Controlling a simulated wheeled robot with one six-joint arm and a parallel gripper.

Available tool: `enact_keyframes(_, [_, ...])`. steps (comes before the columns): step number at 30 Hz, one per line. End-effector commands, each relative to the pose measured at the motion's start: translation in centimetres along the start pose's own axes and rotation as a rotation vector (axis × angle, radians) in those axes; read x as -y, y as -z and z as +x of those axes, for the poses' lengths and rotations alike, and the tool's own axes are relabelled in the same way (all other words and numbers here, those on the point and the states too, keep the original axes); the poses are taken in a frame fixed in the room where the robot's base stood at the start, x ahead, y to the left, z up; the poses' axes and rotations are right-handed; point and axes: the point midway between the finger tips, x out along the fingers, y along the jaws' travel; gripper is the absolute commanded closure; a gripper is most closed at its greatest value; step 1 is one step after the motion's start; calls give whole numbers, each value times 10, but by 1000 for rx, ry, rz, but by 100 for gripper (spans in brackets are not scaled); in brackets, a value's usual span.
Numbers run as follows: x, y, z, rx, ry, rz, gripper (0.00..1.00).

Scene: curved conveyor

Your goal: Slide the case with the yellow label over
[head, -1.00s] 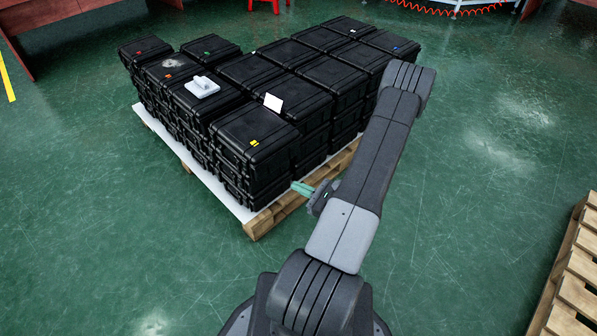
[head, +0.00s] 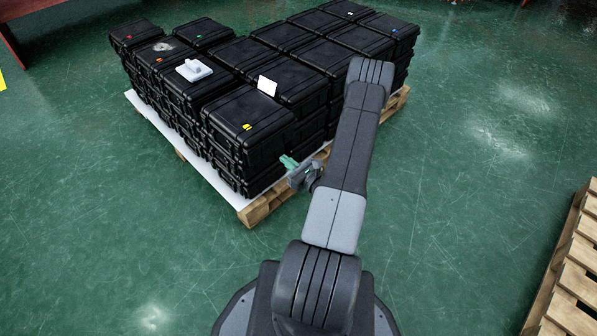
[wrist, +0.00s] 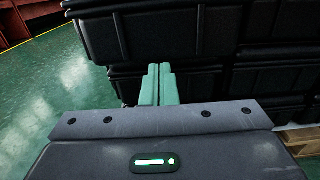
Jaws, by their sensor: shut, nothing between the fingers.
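The case with the yellow label (head: 247,124) is a black hard case on top of the stack at the near corner of the pallet. The small yellow label (head: 246,127) shows on its lid. My gripper (head: 289,162) is beside that stack, at its right side, below the top case's lid. In the wrist view my green fingers (wrist: 158,84) are together and empty, pointing at the black cases (wrist: 155,35). I cannot tell whether the fingertips touch a case.
Several stacks of black cases stand on a wooden pallet (head: 262,209) with a white sheet (head: 215,182). A white object (head: 194,70) and a white card (head: 267,86) lie on top. An empty-looking pallet (head: 575,275) is at the right. Green floor between is clear.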

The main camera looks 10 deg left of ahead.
Motion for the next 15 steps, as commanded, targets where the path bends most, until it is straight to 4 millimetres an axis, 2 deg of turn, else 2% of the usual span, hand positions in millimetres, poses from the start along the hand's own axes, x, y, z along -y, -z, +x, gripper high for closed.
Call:
enact_keyframes(3, [-1,1,20,1,-3,-1,100])
enact_keyframes(6, [-1,1,31,0,-2,-2,100])
enact_keyframes(15, [0,0,40,-1,0,1,100])
